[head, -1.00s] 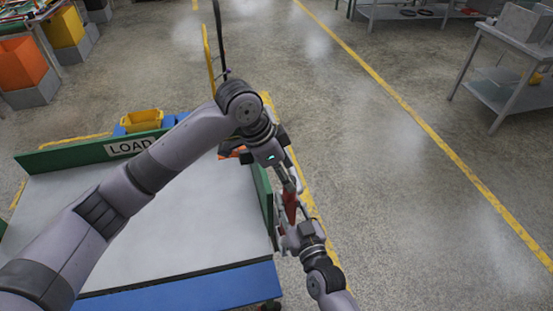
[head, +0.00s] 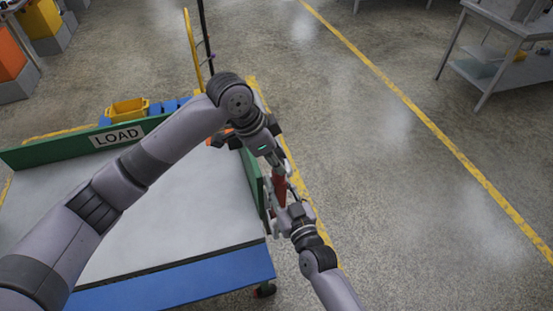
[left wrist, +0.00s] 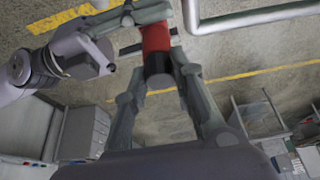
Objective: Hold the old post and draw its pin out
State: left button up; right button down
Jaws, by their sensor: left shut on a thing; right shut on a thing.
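The old post (head: 279,190) is a red cylinder beside the right edge of the cart, between my two grippers. In the left wrist view the red post (left wrist: 156,37) has a dark lower end. My left gripper (head: 278,170) comes from above, and in its wrist view its fingers (left wrist: 160,76) are shut about that dark end. My right gripper (head: 279,207) comes from below and is shut on the red part; its jaw crosses the top of the left wrist view. The pin cannot be made out apart from the post; fingers hide part of it.
A cart with a grey deck (head: 185,205), green side boards and a LOAD sign (head: 118,136) stands at left. A yellow bin (head: 128,109) is behind it. A grey metal pipe (left wrist: 250,18) runs close to the post. The floor at right is open up to a grey table (head: 490,60).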

pick_arm(q)
grip_shut()
jog(key=shift+r, duration=0.75)
dwell(0.5)
jog(key=shift+r, duration=2.85)
jog(key=shift+r, duration=0.15)
notch_tip(320, 180, up, 3)
jog(key=shift+f, duration=0.15)
pick_arm(e)
jog(key=c, duration=1.2)
grip_release()
jog(key=shift+s, duration=0.1)
jog(key=v, duration=1.2)
jog(key=shift+f, duration=0.1)
